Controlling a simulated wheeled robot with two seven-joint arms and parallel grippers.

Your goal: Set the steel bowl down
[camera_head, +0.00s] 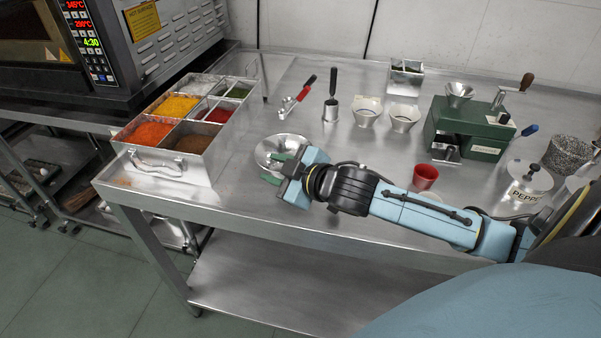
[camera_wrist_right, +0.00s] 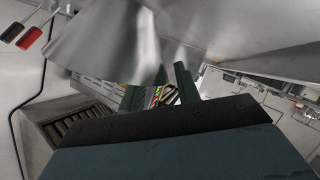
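The shiny steel bowl (camera_head: 267,146) is at the table's left part, just right of the spice box. It looks upright and on the table top, though I cannot tell whether its base touches. My right gripper (camera_head: 278,169) is at the bowl's near side, its two green fingers apart, one over the bowl and one nearer the table's front edge. In the right wrist view the fingers of the right gripper (camera_wrist_right: 158,92) stand apart, with a large steel surface close beyond them. Contact with the rim is unclear. My left gripper is out of view.
The steel spice box (camera_head: 165,163) with several coloured powders stands left of the bowl. Behind are a red-handled tool (camera_head: 297,97), a tamper (camera_head: 331,100) and two pale cups (camera_head: 366,112). A red cup (camera_head: 425,176) and green grinder (camera_head: 470,130) are right. The steel table (camera_head: 235,208) has bare room in front.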

